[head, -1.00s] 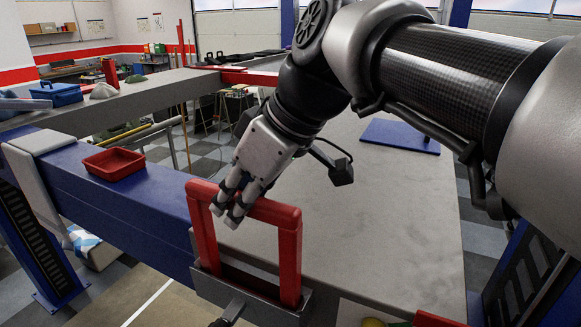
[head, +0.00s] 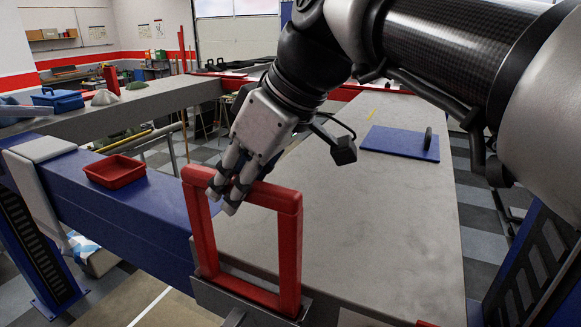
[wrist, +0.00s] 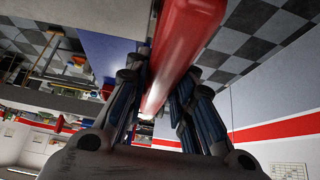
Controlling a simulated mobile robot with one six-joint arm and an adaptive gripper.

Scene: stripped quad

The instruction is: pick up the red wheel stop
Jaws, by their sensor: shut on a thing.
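The red wheel stop (head: 290,248) is a rectangular red frame, upright and slightly tilted in the head view. My gripper (head: 228,192) is shut on its top bar, left of the bar's middle. The bar also shows in the wrist view (wrist: 180,45), running between the fingers of my gripper (wrist: 158,100). The frame's lower bar is visible just at the grey metal holder (head: 240,300) on the near edge of the grey slab. Whether the frame's bottom is fully clear of the holder I cannot tell.
A grey slab (head: 400,230) lies right of the frame, with a blue plate (head: 390,142) bearing a dark upright ring (head: 428,138). A red tray (head: 115,171) sits on the blue beam (head: 150,215) at left. A blue box (head: 58,99) stands on the far grey beam.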

